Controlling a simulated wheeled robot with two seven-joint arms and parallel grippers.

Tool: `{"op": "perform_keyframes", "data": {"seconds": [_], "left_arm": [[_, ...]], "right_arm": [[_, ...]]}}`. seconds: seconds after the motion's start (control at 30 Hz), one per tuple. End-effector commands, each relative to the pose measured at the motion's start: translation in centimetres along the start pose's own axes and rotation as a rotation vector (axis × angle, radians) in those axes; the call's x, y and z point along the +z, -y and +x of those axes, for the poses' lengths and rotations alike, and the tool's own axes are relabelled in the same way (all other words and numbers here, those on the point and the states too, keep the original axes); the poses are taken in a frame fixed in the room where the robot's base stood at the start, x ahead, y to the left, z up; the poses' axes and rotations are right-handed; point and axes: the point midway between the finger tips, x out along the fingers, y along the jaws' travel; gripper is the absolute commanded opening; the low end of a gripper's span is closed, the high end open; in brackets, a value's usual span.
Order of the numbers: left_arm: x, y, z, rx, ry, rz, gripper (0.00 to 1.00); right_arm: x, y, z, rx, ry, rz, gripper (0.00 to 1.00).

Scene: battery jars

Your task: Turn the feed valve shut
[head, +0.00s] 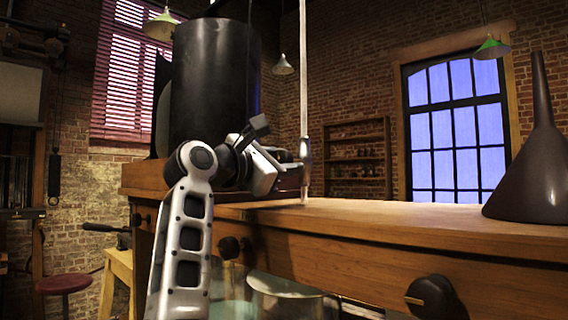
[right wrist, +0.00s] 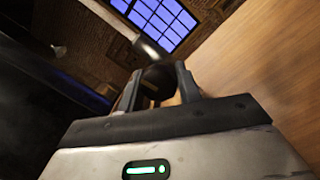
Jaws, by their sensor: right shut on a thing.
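The feed valve appears to be the grey metal fitting (head: 305,152) low on a thin pale upright pipe, just above the wooden bench top. My right gripper (head: 296,168) is at this fitting, reaching in from the left. In the right wrist view the two fingers (right wrist: 158,88) are close around a dark piece between them, and the jaws are shut on it. Its shape and the valve's handle angle are too dark and small to tell. My left gripper is not in view.
A wooden bench (head: 400,225) runs to the right, its top mostly clear. A dark funnel (head: 540,180) stands on it at the far right. A large black cylinder (head: 212,80) stands behind my arm. A black knob (head: 433,297) is on the bench front, and a glass jar (head: 285,295) is below.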

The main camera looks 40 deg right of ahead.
Motion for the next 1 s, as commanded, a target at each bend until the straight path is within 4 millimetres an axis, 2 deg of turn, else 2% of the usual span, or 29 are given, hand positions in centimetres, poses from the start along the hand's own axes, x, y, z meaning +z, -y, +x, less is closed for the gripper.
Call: {"op": "perform_keyframes", "data": {"seconds": [0.3,0.83,0.87,0.9,0.93,1.0], "left_arm": [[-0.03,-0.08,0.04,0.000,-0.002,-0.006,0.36],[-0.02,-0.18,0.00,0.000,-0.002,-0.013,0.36],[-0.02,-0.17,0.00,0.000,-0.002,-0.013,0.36],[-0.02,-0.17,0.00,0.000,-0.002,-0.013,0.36],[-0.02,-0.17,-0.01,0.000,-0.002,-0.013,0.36],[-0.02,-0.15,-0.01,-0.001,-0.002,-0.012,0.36]], "right_arm": [[0.02,-0.13,-0.04,-0.006,0.007,0.119,0.11],[0.10,-0.16,-0.04,-0.006,0.011,0.143,0.11],[0.10,-0.16,-0.04,-0.006,0.011,0.143,0.37],[0.10,-0.16,-0.04,-0.006,0.011,0.143,0.48],[0.10,-0.15,-0.04,-0.006,0.011,0.143,0.55],[0.09,-0.13,-0.03,-0.007,0.011,0.142,0.55]]}}
